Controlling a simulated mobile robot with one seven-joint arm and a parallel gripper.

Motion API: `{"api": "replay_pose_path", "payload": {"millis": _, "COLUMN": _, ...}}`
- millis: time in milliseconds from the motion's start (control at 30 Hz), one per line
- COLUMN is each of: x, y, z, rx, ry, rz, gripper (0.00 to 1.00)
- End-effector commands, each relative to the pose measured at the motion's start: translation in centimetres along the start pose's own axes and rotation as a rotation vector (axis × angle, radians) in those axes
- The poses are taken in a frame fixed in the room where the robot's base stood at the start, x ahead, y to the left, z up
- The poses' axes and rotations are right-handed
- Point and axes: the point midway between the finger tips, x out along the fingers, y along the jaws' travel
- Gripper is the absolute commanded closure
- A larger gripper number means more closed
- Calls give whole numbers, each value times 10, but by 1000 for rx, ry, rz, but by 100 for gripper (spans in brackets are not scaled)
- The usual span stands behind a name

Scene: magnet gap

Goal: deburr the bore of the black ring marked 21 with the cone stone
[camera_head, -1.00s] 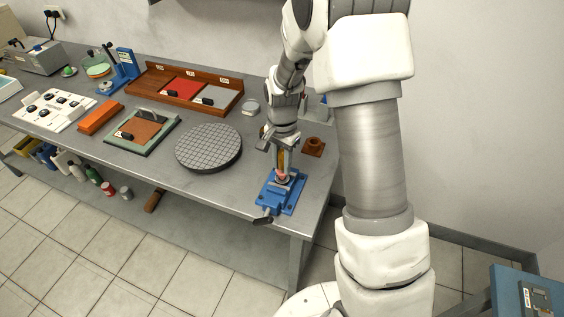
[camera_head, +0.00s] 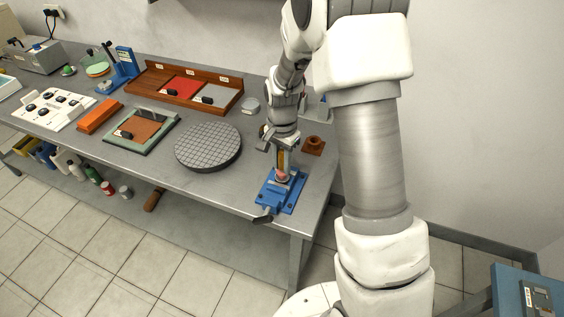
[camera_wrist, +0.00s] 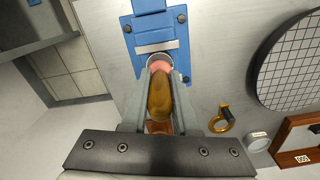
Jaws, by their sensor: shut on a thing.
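My gripper (camera_head: 283,150) is shut on the amber handle of the cone stone (camera_wrist: 161,97) and holds it upright over the blue vise (camera_head: 279,195). The pink stone end points down at the vise; it shows in the wrist view between the fingers and the jaws. The vise also shows at the top of the wrist view (camera_wrist: 150,30). A ring-like rim (camera_wrist: 159,57) shows around the pink end at the vise jaws. The stone hides most of it, and no number can be read. I cannot tell how deep the stone sits in the bore.
A brown holed block (camera_head: 313,146) stands right of my gripper. A round gridded plate (camera_head: 208,147) lies to the left. A brass loop with a black tab (camera_wrist: 222,120) lies on the bench near the gripper. The bench's front edge is close to the vise.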

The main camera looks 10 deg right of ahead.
Motion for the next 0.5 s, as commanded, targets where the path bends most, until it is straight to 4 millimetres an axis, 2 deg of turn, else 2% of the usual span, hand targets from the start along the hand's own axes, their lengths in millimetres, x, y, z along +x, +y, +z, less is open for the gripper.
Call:
{"api": "replay_pose_path", "payload": {"millis": 267, "x": 2, "y": 0, "z": 0, "rx": -32, "ry": 0, "rz": 0, "gripper": 100}}
{"api": "replay_pose_path", "payload": {"millis": 500, "x": 1, "y": 0, "z": 0, "rx": -259, "ry": 1, "rz": -1, "gripper": 100}}
